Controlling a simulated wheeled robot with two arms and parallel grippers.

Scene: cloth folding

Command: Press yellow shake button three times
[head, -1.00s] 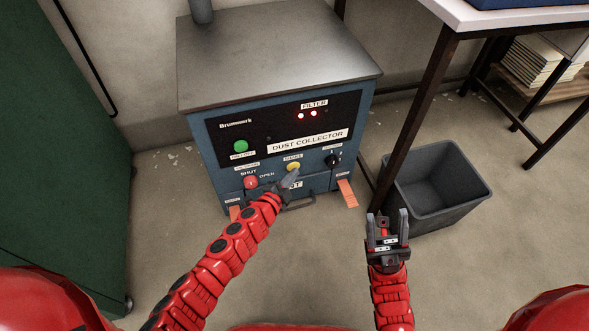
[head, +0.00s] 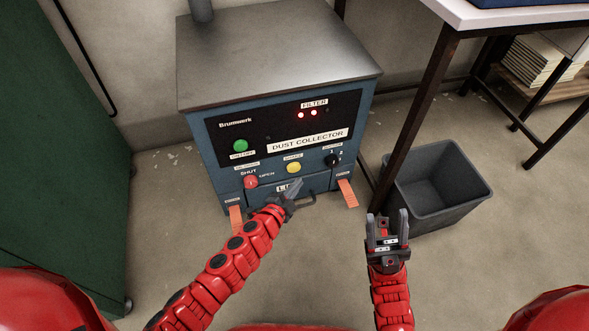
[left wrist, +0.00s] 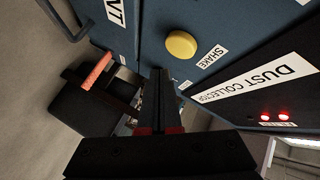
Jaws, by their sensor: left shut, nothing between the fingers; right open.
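The yellow shake button (head: 293,168) sits on the lower front of the blue dust collector (head: 218,160), under a small label. It also shows in the left wrist view (left wrist: 181,45), uncovered, next to the SHAKE label (left wrist: 211,57). My left gripper (head: 298,186) is shut and empty, just below the button and apart from it. Its closed fingers (left wrist: 160,90) show in the left wrist view. My right gripper (head: 387,220) is open and empty, to the right of the machine, in front of the bin.
A green button (head: 240,146), a red knob (head: 251,183) and a black switch (head: 332,160) are on the same panel. Two red filter lights (head: 307,114) are lit. A handle (head: 305,203) and orange tabs (head: 347,193) are low down. A grey bin (head: 440,205) stands at right.

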